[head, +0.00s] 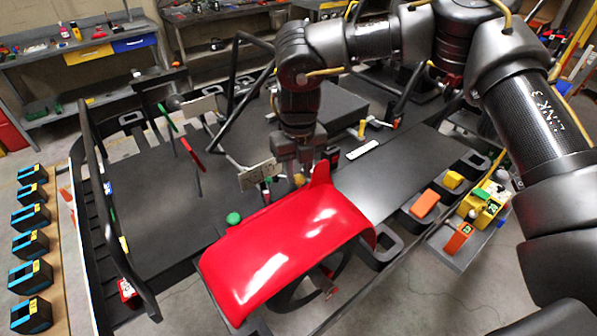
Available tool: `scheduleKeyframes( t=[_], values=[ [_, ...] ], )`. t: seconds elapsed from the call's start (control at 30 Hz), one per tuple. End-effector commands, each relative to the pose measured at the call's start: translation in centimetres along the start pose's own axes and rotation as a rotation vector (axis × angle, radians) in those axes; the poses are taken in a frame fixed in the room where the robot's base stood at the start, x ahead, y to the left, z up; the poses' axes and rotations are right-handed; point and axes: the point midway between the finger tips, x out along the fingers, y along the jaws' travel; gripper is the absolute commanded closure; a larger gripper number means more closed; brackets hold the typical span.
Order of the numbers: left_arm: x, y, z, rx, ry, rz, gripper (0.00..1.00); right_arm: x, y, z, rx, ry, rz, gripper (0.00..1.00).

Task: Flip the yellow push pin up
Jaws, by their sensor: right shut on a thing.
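My right gripper (296,176) reaches down from above onto the black kart, just behind the red front cowl. It is shut on a small yellowish piece (299,181) at its fingertips, which looks like the yellow push pin. The fingers hide most of this piece, and I cannot tell whether it is up or down. Another upright yellow piece (362,129) stands on the kart to the right, apart from the gripper. My left gripper is not in view.
The red cowl (285,250) is close in front of the gripper. A green knob (233,218) and a grey plate (257,174) are at its left. A white strip (362,150) lies at its right. A tray (462,257) with yellow and orange parts stands farther right.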

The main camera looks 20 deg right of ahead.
Motion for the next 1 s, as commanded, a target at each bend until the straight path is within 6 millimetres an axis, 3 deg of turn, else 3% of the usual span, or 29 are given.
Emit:
scheduleKeyframes(
  t=[0.2, 0.23, 0.4, 0.77, 1.0],
  values=[
    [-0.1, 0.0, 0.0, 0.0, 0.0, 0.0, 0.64, -0.4, 0.0, 0.1, 0.002, -0.004, 0.0, 1.0],
    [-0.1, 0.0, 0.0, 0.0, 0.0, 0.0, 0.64, -0.4, 0.0, 0.1, 0.002, -0.004, 0.0, 0.72],
    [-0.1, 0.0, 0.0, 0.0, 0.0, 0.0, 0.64, -0.4, 0.0, 0.1, 0.002, -0.003, 0.0, 0.5],
    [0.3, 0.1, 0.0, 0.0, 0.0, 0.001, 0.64, -0.8, 0.0, 0.1, 0.001, -0.005, 0.001, 0.5],
    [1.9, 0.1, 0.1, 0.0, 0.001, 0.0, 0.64, -4.8, 0.0, 0.1, 0.003, -0.007, 0.001, 0.5]
  ],
)
